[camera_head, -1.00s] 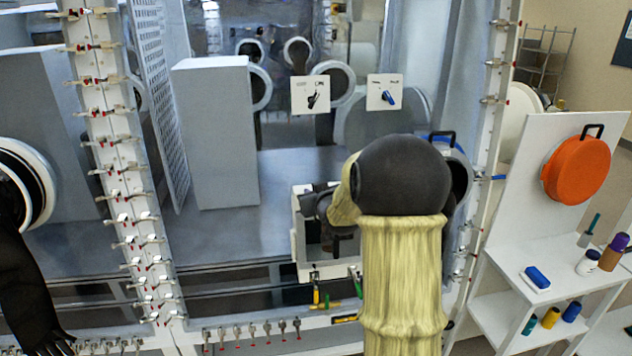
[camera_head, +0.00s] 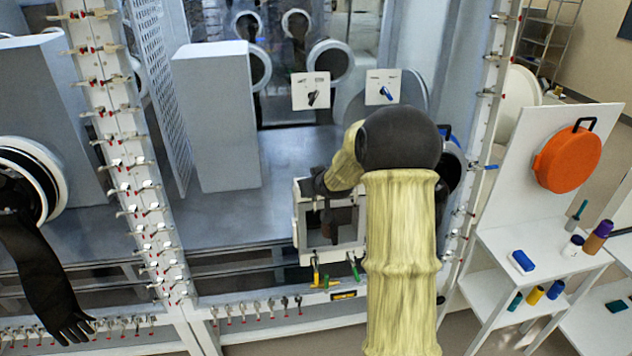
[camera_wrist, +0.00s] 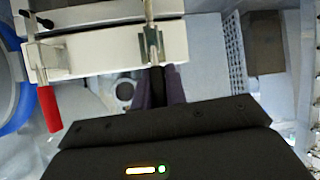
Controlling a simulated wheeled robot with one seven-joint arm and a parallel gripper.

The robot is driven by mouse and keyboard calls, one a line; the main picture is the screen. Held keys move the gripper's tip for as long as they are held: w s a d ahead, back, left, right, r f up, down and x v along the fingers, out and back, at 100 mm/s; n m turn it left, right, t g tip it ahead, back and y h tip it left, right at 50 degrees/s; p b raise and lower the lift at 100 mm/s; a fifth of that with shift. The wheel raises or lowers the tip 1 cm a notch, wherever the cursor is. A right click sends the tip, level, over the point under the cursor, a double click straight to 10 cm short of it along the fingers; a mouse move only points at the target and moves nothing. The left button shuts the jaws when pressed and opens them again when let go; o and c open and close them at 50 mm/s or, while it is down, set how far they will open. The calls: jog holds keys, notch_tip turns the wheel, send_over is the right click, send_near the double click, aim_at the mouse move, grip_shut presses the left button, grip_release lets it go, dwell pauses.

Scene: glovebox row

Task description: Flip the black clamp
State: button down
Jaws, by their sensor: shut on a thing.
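The black clamp (camera_wrist: 157,78) hangs from a metal bracket on a white bar in the wrist view. Its dark handle lies between the two purplish fingers of my gripper (camera_wrist: 158,90), which is shut on it. In the head view my gripper (camera_head: 328,222) is at the upper part of a small white-framed opening (camera_head: 298,225), and I cannot make out the clamp there. A clamp with a red handle (camera_wrist: 49,108) hangs to the left on the same bar in the wrist view, apart from my gripper.
Yellow (camera_head: 315,274) and green (camera_head: 354,268) clamp handles sit below the opening. A clamp-lined white post (camera_head: 130,170) stands left. A white shelf (camera_head: 520,235) with bottles and an orange round cover (camera_head: 567,160) are at right. A black glove (camera_head: 45,275) hangs at left.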

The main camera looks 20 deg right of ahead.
jog(key=shift+r, duration=0.1)
jog(key=c, duration=1.4)
grip_release()
jog(key=shift+c, duration=0.2)
jog(key=p+v, duration=0.2)
jog(key=v, duration=1.5)
jog(key=shift+s+d, duration=0.1)
jog(key=shift+s, duration=0.05)
